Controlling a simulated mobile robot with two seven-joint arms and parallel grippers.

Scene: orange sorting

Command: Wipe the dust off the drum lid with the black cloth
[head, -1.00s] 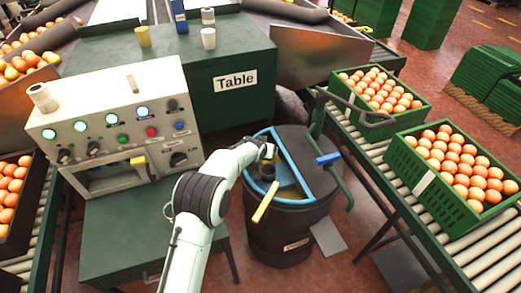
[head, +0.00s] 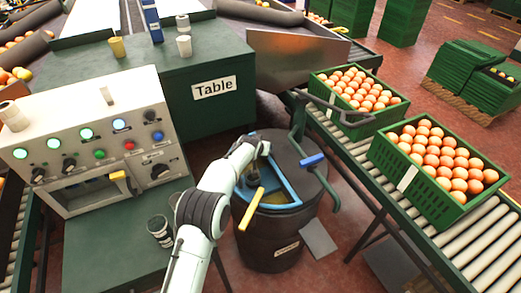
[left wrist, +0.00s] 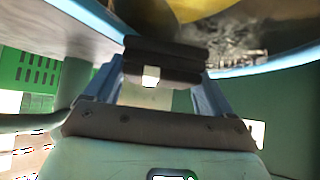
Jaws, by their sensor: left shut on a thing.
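The dark drum (head: 268,243) stands on the floor in the head view. Its round top (head: 296,148) has a blue-rimmed section on the left, with a yellow bar (head: 251,208) at its front. My left gripper (head: 250,178) is over this blue-rimmed section, its fingertips hard to make out there. In the left wrist view, its blue fingers are shut on the folded black cloth (left wrist: 165,55), which has a small pale patch. Grey, patchy dust (left wrist: 225,42) lies on the surface just beyond the cloth, beside a yellow area. Whether the cloth touches that surface, I cannot tell.
Green crates of orange fruit (head: 438,160) stand on the roller conveyor (head: 400,205) to the right. A bent green handle (head: 325,185) projects from the drum's right side.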

